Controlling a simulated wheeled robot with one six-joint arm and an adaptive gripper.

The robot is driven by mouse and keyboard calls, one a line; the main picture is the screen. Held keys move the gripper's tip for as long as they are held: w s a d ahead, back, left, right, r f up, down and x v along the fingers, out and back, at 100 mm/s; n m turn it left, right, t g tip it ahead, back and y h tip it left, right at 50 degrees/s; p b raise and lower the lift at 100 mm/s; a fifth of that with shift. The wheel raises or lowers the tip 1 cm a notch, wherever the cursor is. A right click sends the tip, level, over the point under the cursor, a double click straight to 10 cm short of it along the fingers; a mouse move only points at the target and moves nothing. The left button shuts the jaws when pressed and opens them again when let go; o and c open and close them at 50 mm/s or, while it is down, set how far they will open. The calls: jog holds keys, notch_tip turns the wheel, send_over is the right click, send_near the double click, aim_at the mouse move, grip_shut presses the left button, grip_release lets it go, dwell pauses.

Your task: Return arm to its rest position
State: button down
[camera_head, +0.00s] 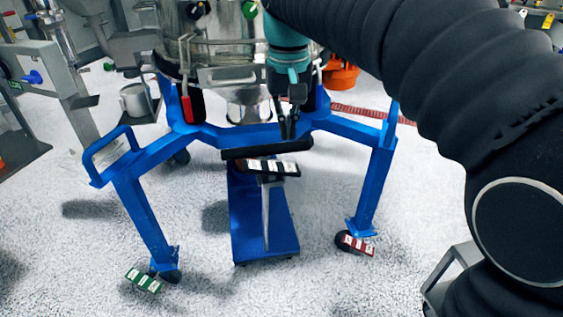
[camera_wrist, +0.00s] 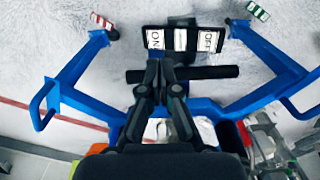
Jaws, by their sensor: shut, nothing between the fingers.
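My gripper (camera_head: 289,128) points down in front of the sifter, at the middle of its blue frame (camera_head: 215,135). Its fingers are together with nothing between them. In the wrist view, my gripper (camera_wrist: 160,68) shows its two dark fingers close to each other over a black bar (camera_wrist: 215,72). The bar also shows in the head view (camera_head: 266,149), just below the fingertips. I cannot tell whether the fingertips touch it. My arm, in a black sleeve, arches from the right side of the head view to the gripper.
A black pedal with white labels (camera_head: 268,167) sits by the bar; the wrist view shows "ON" and "OFF" on it (camera_wrist: 181,39). A green label (camera_head: 143,280) and a red label (camera_head: 355,244) mark the frame's feet. A metal cup (camera_head: 134,99) stands left. The floor (camera_head: 400,270) in front is clear.

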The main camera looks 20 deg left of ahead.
jog(key=n, duration=0.1)
send_over(285, 163)
jog(key=shift+t, duration=0.3)
notch_tip(285, 163, down, 4)
jog(key=shift+s+d+f, duration=0.1)
jog(key=shift+s+f, duration=0.05)
jog(key=shift+f, duration=0.05)
jog(key=s+d+f+m+t, duration=0.1)
jog(key=s+d, duration=0.4)
jog(key=d, duration=0.5)
jog(key=s+d+f+m+t, duration=0.2)
jog(key=s+d, duration=0.3)
jog(key=d, duration=0.5)
jog(key=s+d+f+m+t, duration=0.2)
jog(key=s+d, duration=0.4)
jog(key=d, duration=0.4)
jog(key=shift+f+m, duration=0.5)
jog(key=shift+f, duration=0.4)
